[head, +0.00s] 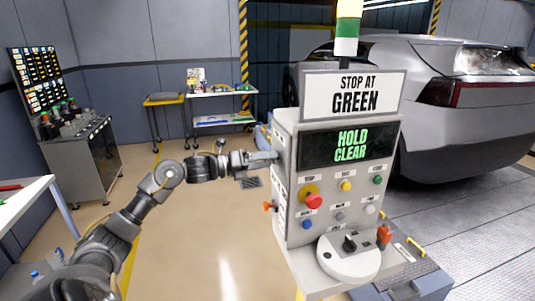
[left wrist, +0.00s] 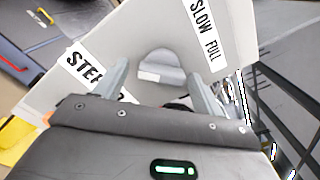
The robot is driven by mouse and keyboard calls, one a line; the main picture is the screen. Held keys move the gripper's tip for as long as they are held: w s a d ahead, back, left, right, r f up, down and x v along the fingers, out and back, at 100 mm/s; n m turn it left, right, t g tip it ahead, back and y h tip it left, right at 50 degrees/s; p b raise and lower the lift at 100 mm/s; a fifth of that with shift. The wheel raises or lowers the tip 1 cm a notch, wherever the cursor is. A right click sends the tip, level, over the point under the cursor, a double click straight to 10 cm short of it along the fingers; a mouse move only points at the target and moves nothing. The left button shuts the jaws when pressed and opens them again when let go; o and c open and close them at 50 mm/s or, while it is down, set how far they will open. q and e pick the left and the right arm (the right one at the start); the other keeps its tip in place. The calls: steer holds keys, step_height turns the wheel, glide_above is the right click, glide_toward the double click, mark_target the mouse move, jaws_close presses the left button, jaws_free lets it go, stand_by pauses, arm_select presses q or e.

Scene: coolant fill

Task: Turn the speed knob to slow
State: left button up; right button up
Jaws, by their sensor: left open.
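The control console (head: 300,245) stands right of centre in the head view. My left gripper (head: 264,156) is at the upper part of its left side face. In the left wrist view, a grey rounded knob (left wrist: 160,62) with a pale patch sits on that face. The open fingers of my left gripper (left wrist: 158,72) are on either side of it; I cannot tell whether they touch it. A label reading SLOW FULL (left wrist: 205,30) is up and right of the knob, and a partly hidden STEP label (left wrist: 83,70) is to the left. My right gripper is not in view.
The console front has a red mushroom button (head: 313,201), several coloured buttons and a black selector (head: 350,243) on a lower shelf. An orange handle (head: 269,206) sticks out low on the left side. A grey car (head: 450,110) stands behind. Floor left of the console is clear.

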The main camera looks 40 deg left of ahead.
arm_select(q)
steer(key=shift+w+d, duration=0.3)
steer(key=shift+w, duration=0.15)
steer(key=c, duration=1)
